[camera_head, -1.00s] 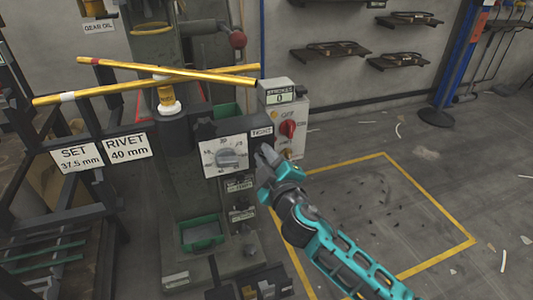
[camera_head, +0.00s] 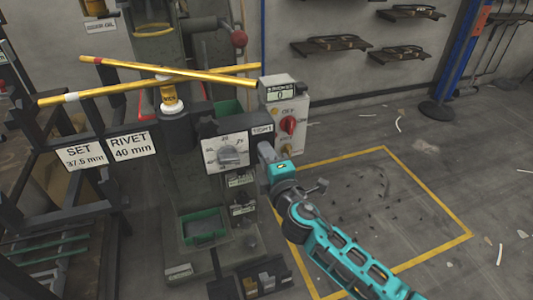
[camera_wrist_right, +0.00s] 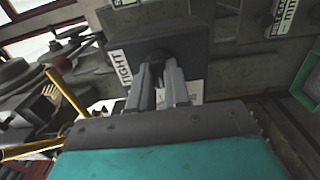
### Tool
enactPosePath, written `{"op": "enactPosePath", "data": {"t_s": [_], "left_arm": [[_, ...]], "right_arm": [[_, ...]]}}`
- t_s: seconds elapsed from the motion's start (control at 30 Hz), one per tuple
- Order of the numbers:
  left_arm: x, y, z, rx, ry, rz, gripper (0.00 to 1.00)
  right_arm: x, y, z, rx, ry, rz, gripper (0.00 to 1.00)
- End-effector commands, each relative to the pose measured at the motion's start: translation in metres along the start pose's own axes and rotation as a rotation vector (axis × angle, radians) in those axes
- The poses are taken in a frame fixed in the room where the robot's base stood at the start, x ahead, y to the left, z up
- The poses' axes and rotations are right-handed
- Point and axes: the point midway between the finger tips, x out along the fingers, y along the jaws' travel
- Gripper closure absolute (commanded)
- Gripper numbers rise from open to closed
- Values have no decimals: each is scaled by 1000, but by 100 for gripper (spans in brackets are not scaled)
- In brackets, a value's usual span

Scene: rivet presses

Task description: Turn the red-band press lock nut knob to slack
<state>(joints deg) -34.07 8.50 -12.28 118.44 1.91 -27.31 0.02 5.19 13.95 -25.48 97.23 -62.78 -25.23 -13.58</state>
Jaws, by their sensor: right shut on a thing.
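The press (camera_head: 190,185) stands at the left centre, with a white dial plate and grey pointer knob (camera_head: 231,155) on its dark block. A plate reading TIGHT (camera_head: 262,130) sits at the block's right; it also shows in the right wrist view (camera_wrist_right: 119,67). My right gripper (camera_head: 266,152) is at the block's right side, just below that plate. In the right wrist view its two grey fingers (camera_wrist_right: 162,84) are shut on the lock nut knob, which is mostly hidden between them and the dark block (camera_wrist_right: 165,45). My left gripper is not in view.
A control box (camera_head: 288,122) with a red switch stands right behind my right gripper. Yellow bars (camera_head: 120,88) cross above the press. A green bin (camera_head: 203,226) sits low on it. Yellow-lined floor at the right is clear apart from scraps.

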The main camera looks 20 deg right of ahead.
Motion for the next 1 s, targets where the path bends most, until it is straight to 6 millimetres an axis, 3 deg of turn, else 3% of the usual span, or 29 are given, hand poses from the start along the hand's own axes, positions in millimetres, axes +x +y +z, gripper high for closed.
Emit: {"op": "enactPosePath", "data": {"t_s": [0.5,0.53,0.77,1.0], "left_arm": [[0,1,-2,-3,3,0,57],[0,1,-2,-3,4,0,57],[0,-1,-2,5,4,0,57],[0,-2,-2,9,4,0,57]], "right_arm": [[0,0,-1,-19,2,1,100],[0,0,-1,-19,2,1,80],[0,0,0,-17,1,1,58],[0,0,0,-16,1,0,57]]}}
